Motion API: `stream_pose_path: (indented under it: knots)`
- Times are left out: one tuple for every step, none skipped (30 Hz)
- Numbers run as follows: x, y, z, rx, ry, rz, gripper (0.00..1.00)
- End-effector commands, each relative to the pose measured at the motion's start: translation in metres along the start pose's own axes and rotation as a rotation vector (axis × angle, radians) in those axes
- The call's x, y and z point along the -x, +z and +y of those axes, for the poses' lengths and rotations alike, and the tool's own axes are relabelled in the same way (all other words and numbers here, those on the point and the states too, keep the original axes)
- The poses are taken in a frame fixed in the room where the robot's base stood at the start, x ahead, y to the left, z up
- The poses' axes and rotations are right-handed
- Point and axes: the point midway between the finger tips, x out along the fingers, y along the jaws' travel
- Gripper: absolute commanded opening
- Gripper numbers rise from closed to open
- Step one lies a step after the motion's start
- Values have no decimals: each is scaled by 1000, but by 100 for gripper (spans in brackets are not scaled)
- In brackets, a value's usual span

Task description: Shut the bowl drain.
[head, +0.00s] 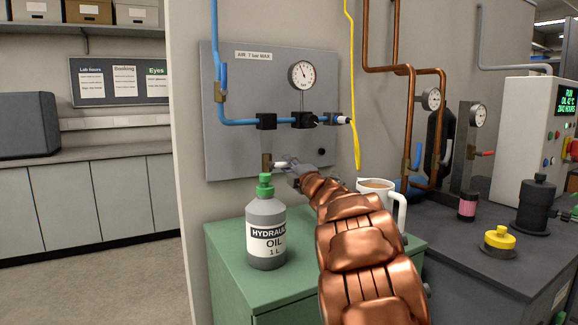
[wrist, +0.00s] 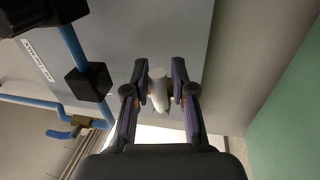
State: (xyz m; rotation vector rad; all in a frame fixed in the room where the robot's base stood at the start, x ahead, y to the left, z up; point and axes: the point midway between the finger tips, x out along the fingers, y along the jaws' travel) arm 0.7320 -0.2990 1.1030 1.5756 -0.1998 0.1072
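A small brass fitting (head: 266,161) with a white lever (head: 284,165) sits low on the grey air panel (head: 235,150); it looks like the bowl drain. The lever points right, roughly level. No clear bowl shows above it. My gripper (head: 294,174) is at the lever's right end, partly hidden by my copper-coloured arm. In the wrist view my gripper's two fingers (wrist: 160,90) stand apart, one on each side of the white lever (wrist: 159,92). Narrow gaps seem to show beside the lever; contact is hard to tell.
A hydraulic oil bottle (head: 266,232) stands on the green cabinet (head: 225,250), left of my arm. A white mug (head: 377,190) stands close to its right. Above are a pressure gauge (head: 302,74), a blue pipe (head: 238,122) and a yellow hose (head: 353,80).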

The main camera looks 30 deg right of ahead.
Motion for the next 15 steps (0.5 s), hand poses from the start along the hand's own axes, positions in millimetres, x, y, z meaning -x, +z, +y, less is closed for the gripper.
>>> stream_pose_path:
  knots:
    - [0,0,0,0,0,0,33]
    - [0,0,0,0,1,0,36]
    - [0,0,0,0,1,0,40]
    - [0,0,0,1,1,0,42]
    - [0,0,0,1,1,0,42]
    - [0,0,1,1,1,0,42]
    - [0,0,1,1,1,0,42]
    - [0,0,1,1,1,0,42]
    - [0,0,1,1,1,0,42]
    - [0,0,1,1,1,0,42]
    - [0,0,1,1,1,0,42]
    - [0,0,1,1,1,0,42]
    - [1,0,1,1,1,0,42]
    - [1,0,1,1,1,0,42]
    - [3,0,1,1,1,0,42]
